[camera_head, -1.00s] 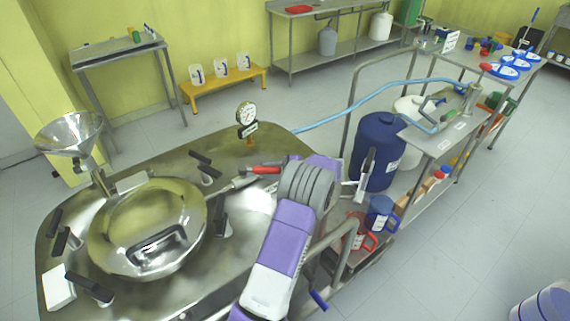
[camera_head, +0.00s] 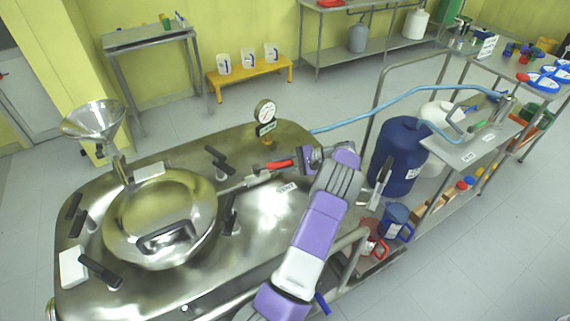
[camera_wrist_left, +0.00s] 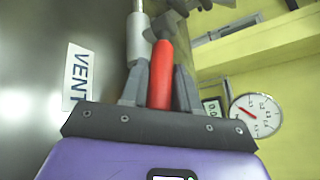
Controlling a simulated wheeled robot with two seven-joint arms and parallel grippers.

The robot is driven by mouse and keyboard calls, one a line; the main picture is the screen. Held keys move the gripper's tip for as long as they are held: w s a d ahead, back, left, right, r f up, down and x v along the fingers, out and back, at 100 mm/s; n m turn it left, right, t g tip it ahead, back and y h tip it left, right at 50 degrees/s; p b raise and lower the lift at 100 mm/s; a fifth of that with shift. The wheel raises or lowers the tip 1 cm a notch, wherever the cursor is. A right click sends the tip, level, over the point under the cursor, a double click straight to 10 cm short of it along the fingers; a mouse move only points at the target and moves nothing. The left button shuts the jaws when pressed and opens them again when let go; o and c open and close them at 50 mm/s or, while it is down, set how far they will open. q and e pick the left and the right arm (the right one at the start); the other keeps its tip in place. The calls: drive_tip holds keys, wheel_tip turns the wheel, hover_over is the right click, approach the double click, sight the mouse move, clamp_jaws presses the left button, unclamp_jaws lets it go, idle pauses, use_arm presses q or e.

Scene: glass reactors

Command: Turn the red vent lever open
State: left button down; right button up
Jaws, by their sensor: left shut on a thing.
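The red vent lever (camera_head: 279,165) sticks out to the right from a metal fitting on top of the steel reactor lid (camera_head: 140,290). My left gripper (camera_head: 297,162) is shut on the red lever near its outer end. In the left wrist view the red lever (camera_wrist_left: 161,70) lies between the two grey fingers of my left gripper (camera_wrist_left: 160,88). A white label reading VENT (camera_wrist_left: 78,76) lies on the steel beside it. The lever's near end is hidden by the gripper body. My right gripper is not in view.
A pressure gauge (camera_head: 265,112) stands just behind the lever. A round hatch (camera_head: 160,215), black clamp handles and a funnel (camera_head: 94,122) are to the left. A blue hose (camera_head: 375,105) runs right, above a blue drum (camera_head: 400,150). The floor beyond is open.

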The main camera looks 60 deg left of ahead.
use_arm(q)
drive_tip(key=c, duration=0.9)
unclamp_jaws()
drive_tip(key=shift+p+v, duration=0.6)
drive_tip(key=shift+v, duration=3.2)
drive_tip(key=shift+c, duration=0.2)
